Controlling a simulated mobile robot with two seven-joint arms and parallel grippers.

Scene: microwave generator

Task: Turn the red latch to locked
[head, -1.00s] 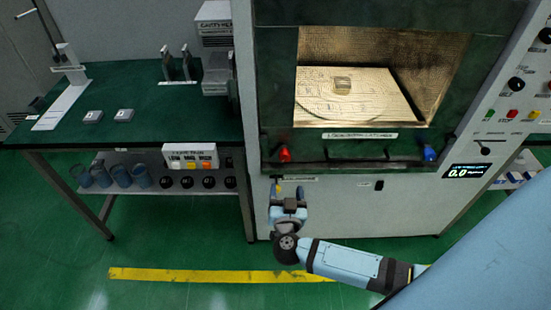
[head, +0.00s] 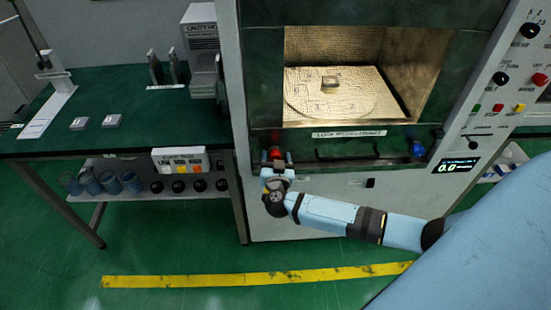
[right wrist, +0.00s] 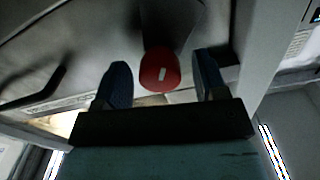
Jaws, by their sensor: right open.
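The red latch (head: 275,153) sits at the lower left of the microwave chamber's front, below the opening. In the right wrist view the red latch (right wrist: 159,70) is a rounded red knob with a short white mark, between my two spread blue fingers. My right gripper (head: 276,167) is open at the latch, and its fingers (right wrist: 160,85) stand on either side with gaps, not closed on it. The gripper partly hides the latch in the head view. A blue latch (head: 417,149) is at the lower right of the same front. My left gripper is not in view.
The lit chamber (head: 340,95) holds a small square block (head: 329,83) on its plate. A dark handle bar (head: 350,153) lies between the latches. A control panel (head: 500,80) is at the right. A green bench (head: 120,145) with a shelf of cups stands left.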

